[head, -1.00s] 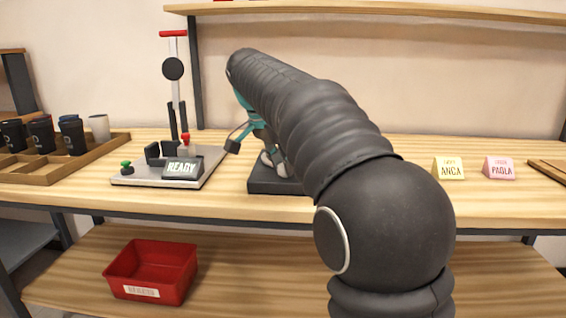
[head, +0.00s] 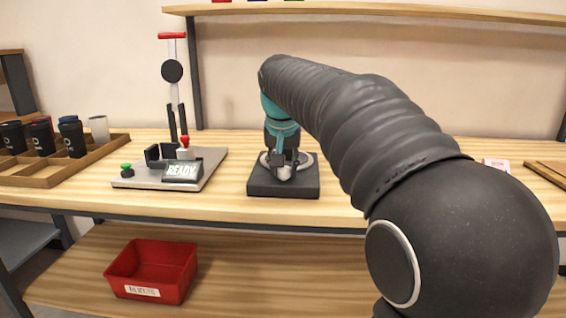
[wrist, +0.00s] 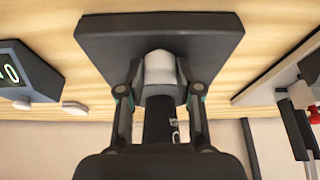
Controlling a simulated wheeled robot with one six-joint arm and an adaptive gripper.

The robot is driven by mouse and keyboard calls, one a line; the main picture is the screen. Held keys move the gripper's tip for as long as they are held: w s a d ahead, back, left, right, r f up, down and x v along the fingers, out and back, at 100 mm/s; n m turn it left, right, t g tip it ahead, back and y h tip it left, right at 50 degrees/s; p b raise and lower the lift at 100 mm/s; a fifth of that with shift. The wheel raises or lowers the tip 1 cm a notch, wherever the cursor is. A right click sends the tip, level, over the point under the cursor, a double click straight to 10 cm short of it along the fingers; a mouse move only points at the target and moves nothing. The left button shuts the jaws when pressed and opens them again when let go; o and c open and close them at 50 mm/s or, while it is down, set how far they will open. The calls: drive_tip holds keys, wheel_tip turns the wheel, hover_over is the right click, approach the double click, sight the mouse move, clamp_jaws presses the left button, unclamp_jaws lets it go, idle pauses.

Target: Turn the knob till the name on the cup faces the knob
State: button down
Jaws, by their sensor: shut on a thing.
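The pale grey knob (wrist: 160,66) is between the fingers of my gripper (wrist: 160,80) in the wrist view, at the dark square base (wrist: 110,32). My gripper is shut on it. In the head view my gripper (head: 283,170) reaches down onto the dark base (head: 262,189), with a pale round plate (head: 308,160) partly showing behind it. A black cup (wrist: 157,118) stands beyond the knob in the wrist view, mostly covered by my gripper. Only a scrap of white marking shows at its right edge, too little to read. In the head view my gripper and arm hide the cup.
Left of the base stands a lever press (head: 172,110) with a READY display (head: 182,171) and a green button (head: 126,168). A wooden tray (head: 90,160) holds cups at the far left. A red bin (head: 185,270) sits below. A dark display box (wrist: 28,72) stands close by.

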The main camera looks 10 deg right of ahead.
drive_tip(key=n+y+p, duration=0.1)
drive_tip(key=n, duration=0.3)
drive_tip(key=shift+d+n+y+p, duration=0.2)
drive_tip(key=shift+n+y+p, duration=0.15)
drive_tip(key=shift+n+y, duration=0.05)
idle(0.4)
drive_tip(key=c, duration=0.8)
unclamp_jaws()
drive_tip(key=v, duration=1.2)
drive_tip(key=shift+s, duration=0.1)
